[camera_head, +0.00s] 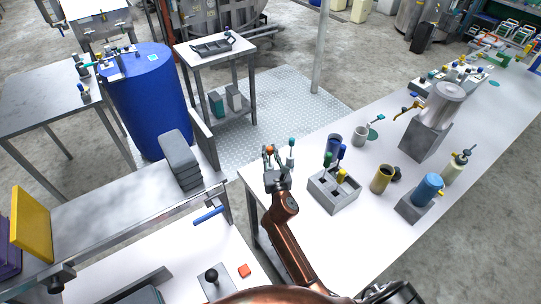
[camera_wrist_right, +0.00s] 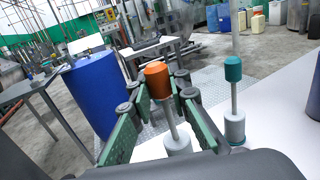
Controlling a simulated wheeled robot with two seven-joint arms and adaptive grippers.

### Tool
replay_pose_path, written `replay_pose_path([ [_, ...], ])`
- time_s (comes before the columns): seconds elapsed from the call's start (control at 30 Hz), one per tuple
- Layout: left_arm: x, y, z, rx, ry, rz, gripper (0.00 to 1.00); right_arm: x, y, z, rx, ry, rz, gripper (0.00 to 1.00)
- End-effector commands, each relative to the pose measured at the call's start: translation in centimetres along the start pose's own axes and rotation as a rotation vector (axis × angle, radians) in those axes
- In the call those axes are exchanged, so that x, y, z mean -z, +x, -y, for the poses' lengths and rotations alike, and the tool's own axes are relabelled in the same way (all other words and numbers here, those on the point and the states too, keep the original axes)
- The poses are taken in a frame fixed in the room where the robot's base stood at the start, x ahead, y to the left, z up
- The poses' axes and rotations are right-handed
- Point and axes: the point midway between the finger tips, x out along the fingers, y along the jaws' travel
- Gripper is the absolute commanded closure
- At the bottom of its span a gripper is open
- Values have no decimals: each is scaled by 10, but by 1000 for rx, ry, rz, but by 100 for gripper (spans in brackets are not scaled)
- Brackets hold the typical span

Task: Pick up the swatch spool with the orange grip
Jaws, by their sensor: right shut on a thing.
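The swatch spool with the orange grip (camera_wrist_right: 157,80) has a pale shaft and a white, wider lower end (camera_wrist_right: 178,141). In the head view its orange top (camera_head: 270,150) shows between the fingers of my right gripper (camera_head: 274,160). My left gripper is not in view.
A grey holder (camera_head: 336,200) with blue, green and yellow-topped pieces stands right of the gripper on the white table (camera_head: 310,235). A blue drum (camera_head: 150,100) stands beyond the table's left edge.

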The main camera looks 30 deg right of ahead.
Motion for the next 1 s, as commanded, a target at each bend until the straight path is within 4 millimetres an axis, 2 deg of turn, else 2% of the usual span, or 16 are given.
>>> replay_pose_path([
  [0.03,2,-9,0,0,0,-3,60,-15,-10,-4,-4,0,2,100],
  [0.23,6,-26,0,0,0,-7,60,-56,-42,-16,-4,2,1,100],
  [0.4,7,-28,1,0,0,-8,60,-67,-78,-29,-3,3,-2,100],
  [0.6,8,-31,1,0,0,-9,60,-81,-106,-40,-2,4,-2,100],
  [0.8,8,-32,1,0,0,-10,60,-87,-120,-45,-1,2,-2,100],
  [1.0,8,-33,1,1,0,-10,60,-88,-124,-47,-1,2,-2,100],
])
